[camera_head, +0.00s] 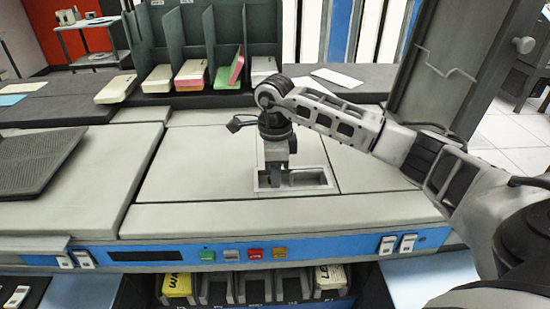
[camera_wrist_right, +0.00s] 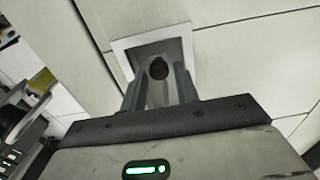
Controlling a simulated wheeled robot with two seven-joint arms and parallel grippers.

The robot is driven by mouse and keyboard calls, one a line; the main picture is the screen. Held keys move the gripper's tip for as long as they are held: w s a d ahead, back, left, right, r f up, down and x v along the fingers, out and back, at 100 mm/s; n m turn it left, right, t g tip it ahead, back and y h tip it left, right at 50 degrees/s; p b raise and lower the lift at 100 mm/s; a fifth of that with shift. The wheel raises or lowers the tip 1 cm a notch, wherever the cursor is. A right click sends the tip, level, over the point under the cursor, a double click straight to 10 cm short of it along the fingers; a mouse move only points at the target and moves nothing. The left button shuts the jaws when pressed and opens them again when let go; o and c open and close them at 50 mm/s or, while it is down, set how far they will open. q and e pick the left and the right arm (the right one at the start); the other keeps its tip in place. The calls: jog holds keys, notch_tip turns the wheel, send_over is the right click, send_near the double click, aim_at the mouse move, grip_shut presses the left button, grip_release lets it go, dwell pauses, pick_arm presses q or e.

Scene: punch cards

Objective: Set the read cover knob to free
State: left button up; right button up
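The read cover (camera_head: 225,165) is a pale panel on the machine's top, with a rectangular recess (camera_head: 313,177) cut into it. My right gripper (camera_head: 279,181) points down into the left part of this recess. In the right wrist view, a small dark round knob (camera_wrist_right: 158,68) sits in the recess, between the tips of my two right fingers (camera_wrist_right: 161,77). The fingers stand apart, with a gap visible between them. I cannot tell whether either touches the knob. The gripper hides the knob in the head view. My left gripper is not in view.
Divided card bins (camera_head: 190,50) with colored card stacks stand behind the cover. A dark ribbed plate (camera_head: 35,158) lies at the left. A blue panel with colored buttons (camera_head: 255,254) runs along the front. A tall grey panel (camera_head: 445,65) rises at the right.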

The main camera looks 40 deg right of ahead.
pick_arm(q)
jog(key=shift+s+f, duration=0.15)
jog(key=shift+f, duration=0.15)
pick_arm(e)
notch_tip(320, 180, up, 16)
jog(key=shift+f, duration=0.15)
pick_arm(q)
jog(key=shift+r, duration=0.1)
